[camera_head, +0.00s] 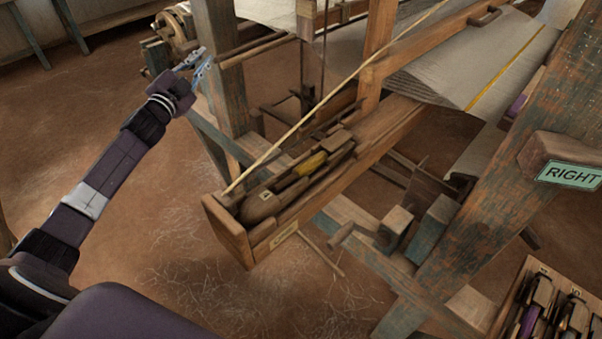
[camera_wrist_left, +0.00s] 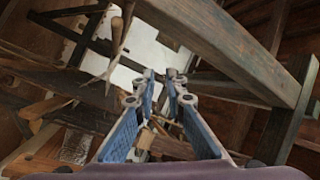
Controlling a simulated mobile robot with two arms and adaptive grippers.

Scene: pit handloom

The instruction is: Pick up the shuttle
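A wooden shuttle (camera_head: 262,203) with a yellow bobbin lies in the open box at the near left end of the loom's long wooden beam (camera_head: 228,229) in the head view. Its nose points to the lower left. My left gripper (camera_head: 199,62) is up and left of it, beside a worn wooden post, well apart from the shuttle. Its two blue fingers stand apart with nothing between them, as the left wrist view also shows (camera_wrist_left: 160,76). The shuttle cannot be made out in the left wrist view. My right gripper is not in view.
A thin stick (camera_head: 335,93) slants up from the box end. Loom posts (camera_head: 222,65) and a thick blue-worn post (camera_head: 500,170) with a RIGHT sign (camera_head: 571,175) flank the beam. A tray (camera_head: 502,318) of several shuttles sits lower right. The floor at left is clear.

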